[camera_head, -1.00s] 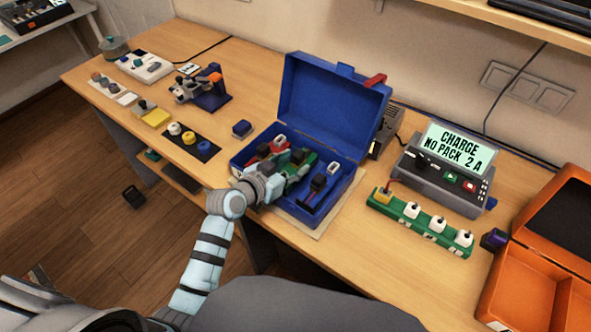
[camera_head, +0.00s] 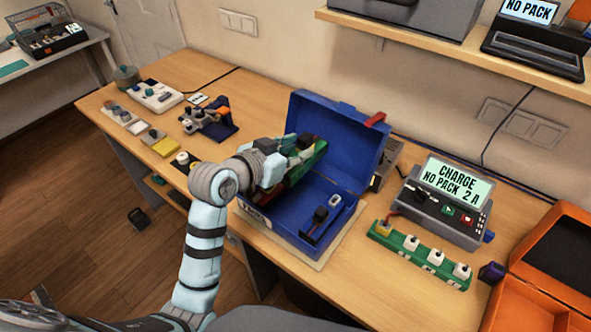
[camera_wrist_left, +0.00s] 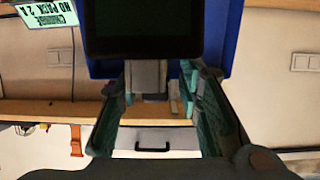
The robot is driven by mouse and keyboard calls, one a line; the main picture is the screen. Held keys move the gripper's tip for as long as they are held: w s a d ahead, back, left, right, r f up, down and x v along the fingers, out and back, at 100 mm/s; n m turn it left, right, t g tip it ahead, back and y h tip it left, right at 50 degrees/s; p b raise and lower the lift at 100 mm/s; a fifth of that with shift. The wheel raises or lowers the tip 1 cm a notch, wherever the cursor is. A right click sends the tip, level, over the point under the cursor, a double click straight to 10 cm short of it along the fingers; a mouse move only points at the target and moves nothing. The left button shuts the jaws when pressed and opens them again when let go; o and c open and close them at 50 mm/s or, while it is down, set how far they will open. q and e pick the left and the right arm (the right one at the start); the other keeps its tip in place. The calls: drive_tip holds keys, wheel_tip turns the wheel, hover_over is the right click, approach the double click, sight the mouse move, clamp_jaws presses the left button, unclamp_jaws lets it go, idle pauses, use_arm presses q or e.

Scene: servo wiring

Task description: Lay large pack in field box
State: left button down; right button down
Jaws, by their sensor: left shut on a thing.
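My left gripper (camera_head: 292,165) is shut on a long green pack (camera_head: 318,155) with a short red lead. It holds the pack tilted above the left part of the blue field box (camera_head: 263,222), in front of the open lid (camera_head: 335,130). Gripper and arm hide part of the pack and the box's left interior. In the left wrist view, the fingers (camera_wrist_left: 160,100) flank a grey tab, and a dark block (camera_wrist_left: 143,30) stands against blue; I cannot tell its exact part. A small dark item (camera_head: 319,215) with a white plug lies in the box's right part. The right gripper is not in view.
A charger (camera_head: 440,205) reading "NO PACK" stands right of the box, behind a green strip of white plugs (camera_head: 420,252). An orange case (camera_head: 530,300) is at the far right. A small clamp stand (camera_head: 210,125) and several parts lie to the left.

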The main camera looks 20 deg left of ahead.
use_arm(q)
wheel_tip(320, 180, up, 3)
drive_tip(key=shift+w+r, duration=0.15)
drive_tip(key=s+r+m+g+h, duration=0.25)
drive_tip(key=s+r, duration=0.25)
drive_tip(key=r, duration=0.3)
drive_tip(key=s+a+f+m+g+h+b, duration=0.25)
drive_tip(key=s+a+f+m, duration=0.2)
drive_tip(key=s+f, duration=0.65)
wheel_tip(320, 180, up, 10)
drive_tip(key=n+t+y+p, duration=0.3)
drive_tip(key=n+t, duration=0.1)
drive_tip(key=n, duration=0.1)
hover_over(304, 135)
drive_tip(key=s+d, duration=0.1)
drive_tip(key=s, duration=0.3)
drive_tip(key=f, duration=0.2)
drive_tip(key=w+a+f+n+y, duration=0.1)
drive_tip(key=f, duration=0.1)
drive_tip(key=a+f+y, duration=0.1)
drive_tip(key=f, duration=0.2)
drive_tip(key=shift+w+n+t, duration=0.3)
drive_tip(key=shift+n, duration=0.1)
drive_tip(key=shift+s+a+f, duration=0.2)
drive_tip(key=shift+a+f, duration=0.05)
drive_tip(key=shift+f, duration=0.15)
